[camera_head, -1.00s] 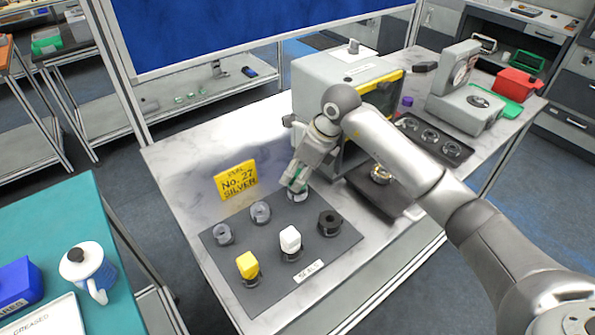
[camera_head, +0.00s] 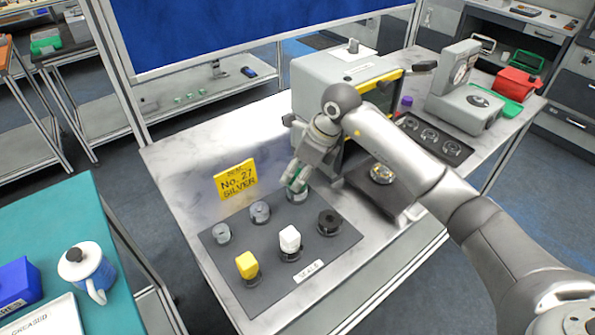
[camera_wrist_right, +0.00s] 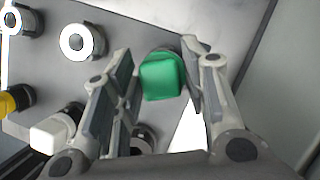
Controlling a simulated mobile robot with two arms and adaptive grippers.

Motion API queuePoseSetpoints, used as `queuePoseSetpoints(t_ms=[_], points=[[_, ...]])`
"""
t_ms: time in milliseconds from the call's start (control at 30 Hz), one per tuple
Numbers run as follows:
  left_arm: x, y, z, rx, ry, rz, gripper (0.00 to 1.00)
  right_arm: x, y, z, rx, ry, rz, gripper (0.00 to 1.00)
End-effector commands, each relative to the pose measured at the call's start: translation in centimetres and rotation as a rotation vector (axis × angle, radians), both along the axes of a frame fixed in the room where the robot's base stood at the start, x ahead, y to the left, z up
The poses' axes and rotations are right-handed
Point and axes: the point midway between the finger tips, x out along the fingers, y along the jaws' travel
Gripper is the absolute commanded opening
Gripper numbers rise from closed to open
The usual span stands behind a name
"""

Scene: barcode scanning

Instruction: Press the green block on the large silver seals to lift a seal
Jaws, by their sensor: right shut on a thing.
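The green block (camera_wrist_right: 162,79) sits between the fingers of my right gripper (camera_head: 297,180), which is shut on it. The gripper is at the back right corner of the dark seal mat (camera_head: 256,255). A silver seal (camera_head: 297,196) is directly below the block in the head view; a dark rim shows behind the block in the right wrist view. Whether they touch is hard to tell. Two other silver seals, one at the left (camera_head: 221,234) and one in the middle (camera_head: 260,212), stand in the back row. My left gripper is not in view.
A yellow block (camera_head: 246,264), a white block (camera_head: 290,238) and a black seal (camera_head: 329,220) stand in the mat's front row. A yellow "No. 27 SILVER" sign (camera_head: 236,180) stands behind the mat. A grey machine (camera_head: 315,85) is close behind my right gripper.

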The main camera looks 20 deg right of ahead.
Motion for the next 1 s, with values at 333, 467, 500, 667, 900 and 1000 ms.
queuePoseSetpoints(t_ms=[333,467,500,667,900,1000], points=[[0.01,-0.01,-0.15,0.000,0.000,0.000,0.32,0.00,0.01,-0.16,0.000,0.000,0.000,0.12],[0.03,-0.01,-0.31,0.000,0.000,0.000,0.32,0.01,0.01,-0.32,0.000,0.000,0.000,0.12],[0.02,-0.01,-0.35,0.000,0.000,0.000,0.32,0.00,0.00,-0.38,0.000,0.000,0.000,0.11],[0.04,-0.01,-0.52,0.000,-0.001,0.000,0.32,0.00,0.01,-0.57,0.000,0.000,0.000,0.11],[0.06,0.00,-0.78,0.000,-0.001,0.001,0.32,0.00,0.01,-0.86,0.000,0.000,0.000,0.11],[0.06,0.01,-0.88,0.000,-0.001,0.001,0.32,0.00,0.01,-0.98,0.000,0.000,0.000,0.11]])
